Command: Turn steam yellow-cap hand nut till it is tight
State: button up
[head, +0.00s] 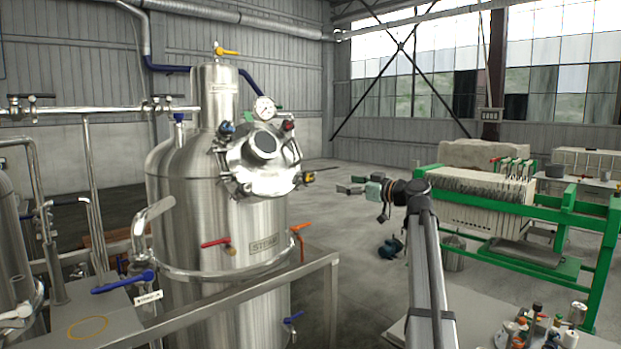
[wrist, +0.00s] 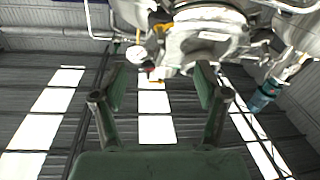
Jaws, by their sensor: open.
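The steel tank labelled STEAM (head: 245,215) stands left of centre in the head view. Its round tilted lid (head: 250,178) has hand nuts around the rim. The yellow-cap hand nut (head: 308,177) is at the lid's right edge; a blue-cap nut (head: 226,128) and a red-cap nut (head: 288,125) sit higher. My gripper (head: 348,184) is to the right of the yellow cap, apart from it, fingers pointing at the tank. In the wrist view my gripper (wrist: 160,82) is open and empty below the lid fittings.
A pressure gauge (head: 264,108) and a yellow valve handle (head: 227,52) are above the lid. A steel rail (head: 240,300) runs before the tank. A green filter press (head: 500,200) stands right, beside a table with several bottles (head: 540,325). The floor between is mostly open.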

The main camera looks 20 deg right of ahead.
aim_at(312, 177)
jog(key=p+x, duration=0.4)
jog(key=x, duration=1)
jog(key=shift+x, duration=0.85)
jog(key=c, duration=1.2)
